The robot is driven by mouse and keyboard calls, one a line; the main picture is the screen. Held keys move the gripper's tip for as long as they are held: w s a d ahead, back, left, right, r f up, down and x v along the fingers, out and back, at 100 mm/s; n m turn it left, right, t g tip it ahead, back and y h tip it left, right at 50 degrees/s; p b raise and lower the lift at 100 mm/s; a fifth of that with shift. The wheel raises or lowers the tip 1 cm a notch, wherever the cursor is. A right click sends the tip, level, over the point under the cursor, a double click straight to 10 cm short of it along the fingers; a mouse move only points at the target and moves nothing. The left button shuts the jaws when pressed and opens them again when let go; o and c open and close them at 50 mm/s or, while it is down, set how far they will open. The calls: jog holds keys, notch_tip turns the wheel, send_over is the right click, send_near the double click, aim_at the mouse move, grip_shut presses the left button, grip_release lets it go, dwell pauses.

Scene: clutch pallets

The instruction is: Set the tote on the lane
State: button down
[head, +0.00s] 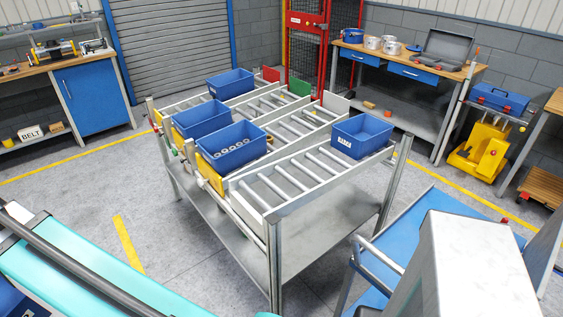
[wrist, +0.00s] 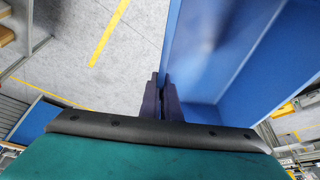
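In the wrist view my gripper (wrist: 162,88) is shut on the near wall of a blue tote (wrist: 205,50), with a finger on each side of it. The tote fills the right of that view; its inside looks empty where it shows. My gripper is not visible in the head view. The rack (head: 275,235) there has several sloping roller lanes. Its nearest lane (head: 290,180) has bare rollers at the near end and a labelled blue tote (head: 361,137) at the far end.
Other lanes hold a tote with rings inside (head: 231,148), a second tote (head: 201,118) and a back tote (head: 231,84). A blue-topped cart (head: 430,215) is at the right. Grey floor (head: 75,220) lies open left of the rack.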

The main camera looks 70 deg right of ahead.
jog(key=s+d+f+m+g+h+p, duration=0.15)
jog(key=s+d+m, duration=0.25)
jog(key=d, duration=1)
jog(key=s+d+m+h+p, duration=0.15)
jog(key=s+d+m, duration=0.35)
jog(key=d, duration=0.8)
jog(key=s+d+f+m+g+p, duration=0.15)
jog(key=s+d+m, duration=0.25)
jog(key=d, duration=1)
jog(key=s+d+m+g+p, duration=0.1)
jog(key=s+d+m, duration=0.3)
jog(key=s+d, duration=0.3)
jog(key=s+d+f+m+g+p, duration=0.1)
jog(key=s+d, duration=0.6)
jog(key=s, duration=0.9)
jog(key=s+d+f+m+g+p, duration=0.1)
jog(key=s+d+m+p, duration=0.2)
jog(key=s+d+m, duration=0.3)
jog(key=s+d, duration=0.2)
jog(key=s, duration=0.3)
jog(key=shift+s+m, duration=0.3)
jog(key=shift+s, duration=0.05)
jog(key=shift+f, duration=0.25)
